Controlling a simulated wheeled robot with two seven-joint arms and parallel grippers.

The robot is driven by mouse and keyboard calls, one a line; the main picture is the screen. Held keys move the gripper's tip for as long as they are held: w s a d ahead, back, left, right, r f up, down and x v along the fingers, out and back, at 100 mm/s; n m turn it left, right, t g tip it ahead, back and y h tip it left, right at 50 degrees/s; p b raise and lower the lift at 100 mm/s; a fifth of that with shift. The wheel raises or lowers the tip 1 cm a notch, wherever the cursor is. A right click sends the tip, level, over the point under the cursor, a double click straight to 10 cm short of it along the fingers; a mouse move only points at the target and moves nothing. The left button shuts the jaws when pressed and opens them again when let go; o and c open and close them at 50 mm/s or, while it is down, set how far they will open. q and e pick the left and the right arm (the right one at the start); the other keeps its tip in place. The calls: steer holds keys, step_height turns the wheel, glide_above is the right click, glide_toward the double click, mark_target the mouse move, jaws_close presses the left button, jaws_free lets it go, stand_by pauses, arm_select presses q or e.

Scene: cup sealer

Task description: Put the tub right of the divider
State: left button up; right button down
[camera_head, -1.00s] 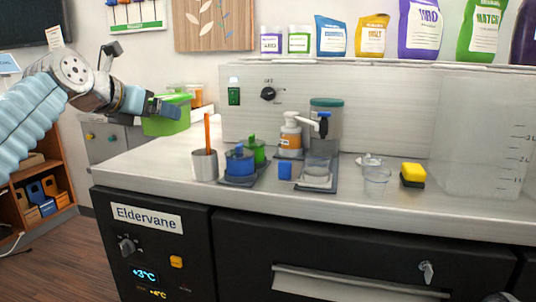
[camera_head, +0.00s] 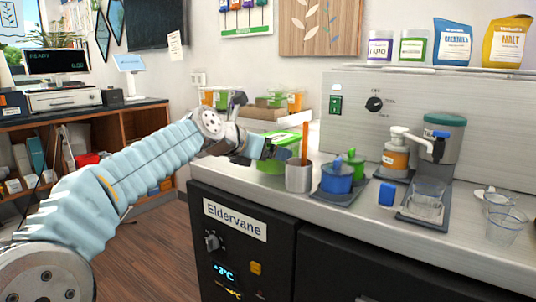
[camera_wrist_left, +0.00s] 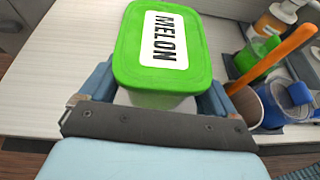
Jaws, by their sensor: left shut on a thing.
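The tub (camera_wrist_left: 163,45) has a green lid with a white label reading MELON. In the left wrist view it sits between the fingers of my left gripper (camera_wrist_left: 157,92), which is shut on its sides. In the head view the tub (camera_head: 268,163) is at the left end of the counter, behind the metal cup, partly hidden by my left gripper (camera_head: 272,152). I cannot tell whether its base touches the counter. I cannot make out the divider for sure. My right gripper is not in view.
A metal cup (camera_head: 298,178) with an orange stick stands close beside the tub. Blue and green lidded pots (camera_head: 337,180) stand right of it. More tubs (camera_head: 214,98) and a wooden piece (camera_head: 272,113) are behind. A grey sealer panel (camera_head: 345,135) backs the counter.

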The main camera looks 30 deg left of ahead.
arm_select(q)
steer(key=shift+f, duration=0.35)
steer(key=shift+f, duration=0.15)
steer(key=o, duration=1.1)
